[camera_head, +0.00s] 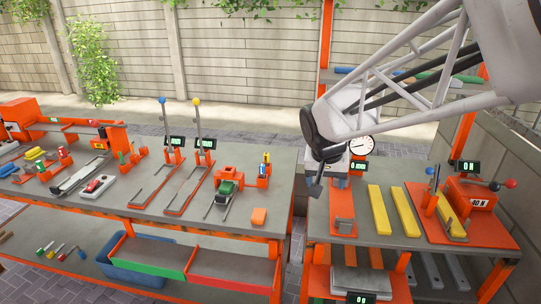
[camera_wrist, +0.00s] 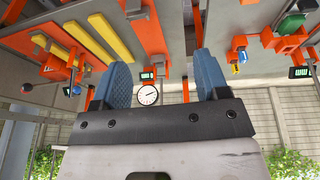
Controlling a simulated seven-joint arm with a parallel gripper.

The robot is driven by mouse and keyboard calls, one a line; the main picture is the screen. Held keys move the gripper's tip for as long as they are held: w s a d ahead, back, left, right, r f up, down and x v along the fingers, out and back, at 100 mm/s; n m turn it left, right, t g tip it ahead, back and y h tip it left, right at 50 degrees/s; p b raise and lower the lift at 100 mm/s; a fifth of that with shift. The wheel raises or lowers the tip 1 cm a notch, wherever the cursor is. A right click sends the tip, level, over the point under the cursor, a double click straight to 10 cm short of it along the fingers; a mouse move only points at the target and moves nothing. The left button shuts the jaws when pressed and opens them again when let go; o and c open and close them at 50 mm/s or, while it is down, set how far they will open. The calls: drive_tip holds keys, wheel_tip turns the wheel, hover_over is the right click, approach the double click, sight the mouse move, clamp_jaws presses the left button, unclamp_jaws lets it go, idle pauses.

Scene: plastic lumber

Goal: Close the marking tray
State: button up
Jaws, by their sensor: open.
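My gripper (camera_head: 314,186) hangs over the gap between the two benches, near the left edge of the right bench. In the wrist view its two blue fingers (camera_wrist: 163,78) are apart, with nothing between them. No label names the marking tray, so I cannot tell for certain which thing it is. Below the left bench are two tray-like fronts, one green (camera_head: 158,257) and one red (camera_head: 232,276), side by side in an orange frame. They are well left of and below my gripper. Whether either stands open cannot be told.
The left bench (camera_head: 135,203) holds orange fixtures, upright levers and a green-topped device (camera_head: 226,188). The right bench (camera_head: 378,220) holds yellow planks (camera_head: 404,212), an orange press (camera_head: 470,196) and a dial (camera_head: 361,146). A blue bin (camera_head: 122,270) sits on the lower shelf.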

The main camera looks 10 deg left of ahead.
drive_tip(key=w+a+f, duration=0.3)
drive_tip(key=w+a, duration=0.3)
drive_tip(key=a, duration=0.3)
drive_tip(key=t, duration=0.1)
approach(220, 196)
drive_tip(key=x, duration=0.2)
drive_tip(key=shift+w+d+f+y, duration=0.15)
drive_tip(key=shift+f+y, duration=0.05)
drive_tip(key=shift+y, duration=0.2)
drive_tip(key=shift+x, duration=3.9)
